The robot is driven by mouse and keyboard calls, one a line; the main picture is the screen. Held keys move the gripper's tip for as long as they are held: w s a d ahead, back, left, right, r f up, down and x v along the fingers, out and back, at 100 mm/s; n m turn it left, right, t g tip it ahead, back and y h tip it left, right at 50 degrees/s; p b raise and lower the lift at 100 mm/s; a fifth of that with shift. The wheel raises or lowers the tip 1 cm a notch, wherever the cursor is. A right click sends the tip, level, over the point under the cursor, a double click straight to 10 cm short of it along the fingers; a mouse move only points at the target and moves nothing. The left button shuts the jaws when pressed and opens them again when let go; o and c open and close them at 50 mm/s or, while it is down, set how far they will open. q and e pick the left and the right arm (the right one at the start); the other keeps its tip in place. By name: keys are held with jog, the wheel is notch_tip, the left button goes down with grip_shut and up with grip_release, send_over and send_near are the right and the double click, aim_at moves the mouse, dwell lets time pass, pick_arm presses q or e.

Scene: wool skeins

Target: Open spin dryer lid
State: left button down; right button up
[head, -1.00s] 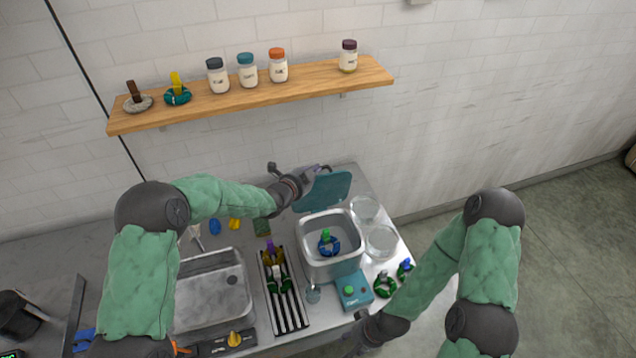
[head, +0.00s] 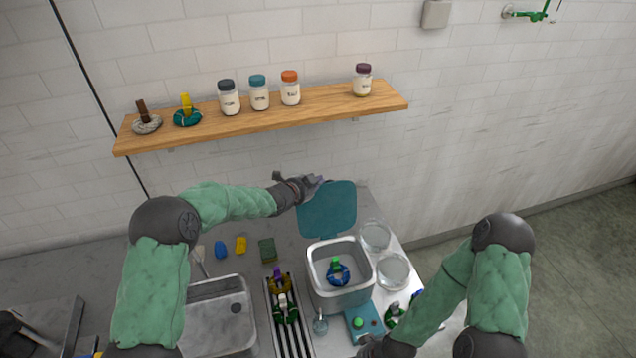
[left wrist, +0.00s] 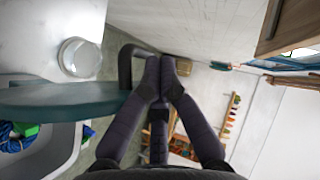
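The spin dryer (head: 340,293) is a grey square tub on the counter. Its teal lid (head: 328,210) stands raised, about upright, at the back of the tub. A blue skein with a green tag (head: 338,272) lies inside the tub. My left gripper (head: 318,182) is at the lid's upper left edge. In the left wrist view the lid (left wrist: 65,98) shows edge-on at left, with a dark bent handle (left wrist: 127,65) running to my left fingertips (left wrist: 160,66), which are closed together at it. My right wrist is at the bottom edge, its fingers cut off.
A teal control box (head: 365,322) with a green button stands before the dryer. Glass bowls (head: 393,271) stand right of it. A rack (head: 286,318) with skeins and a sink (head: 222,315) are to the left. A wooden shelf (head: 330,108) with jars hangs above.

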dwell(0.4)
pick_arm(q)
jog(key=v, duration=1.2)
jog(key=shift+f, duration=0.1)
